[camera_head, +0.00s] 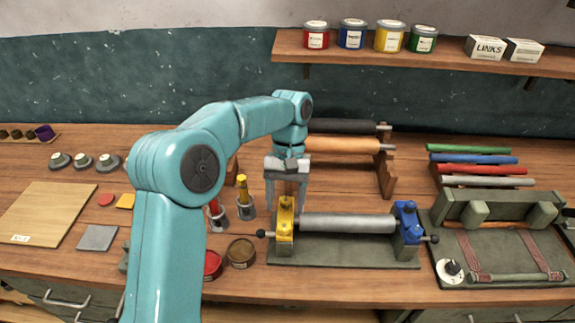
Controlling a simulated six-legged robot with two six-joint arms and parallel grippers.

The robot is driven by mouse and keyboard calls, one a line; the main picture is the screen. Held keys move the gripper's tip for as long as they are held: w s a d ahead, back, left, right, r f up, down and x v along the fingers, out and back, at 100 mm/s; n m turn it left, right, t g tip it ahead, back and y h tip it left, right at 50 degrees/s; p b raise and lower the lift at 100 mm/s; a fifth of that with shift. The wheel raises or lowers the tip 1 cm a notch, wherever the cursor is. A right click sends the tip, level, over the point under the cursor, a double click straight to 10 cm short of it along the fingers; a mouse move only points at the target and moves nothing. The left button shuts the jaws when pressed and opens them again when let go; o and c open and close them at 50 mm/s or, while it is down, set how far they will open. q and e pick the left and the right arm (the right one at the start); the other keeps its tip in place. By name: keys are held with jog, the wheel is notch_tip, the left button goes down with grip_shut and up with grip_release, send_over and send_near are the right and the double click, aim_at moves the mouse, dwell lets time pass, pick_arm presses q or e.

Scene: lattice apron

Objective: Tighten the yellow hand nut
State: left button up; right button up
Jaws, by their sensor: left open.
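The yellow hand nut (286,203) sits on top of the yellow end block (285,238) at the left end of a grey roller (347,223). My left gripper (286,206) comes down from above, open, with one finger to each side of the nut in the picture. I cannot tell whether the fingers touch the nut. A blue end block (407,228) with a blue top holds the roller's right end. My right gripper is not in view.
Two open tins (240,253) and cups with a red and a yellow handle (244,197) stand left of the roller stand. A rack with black and orange rolls (342,145) is behind. A green press frame (497,212) is at right.

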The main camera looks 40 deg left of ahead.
pick_arm(q)
jog(key=p+v, duration=0.3)
jog(key=v, duration=0.8)
jog(key=shift+r, duration=0.25)
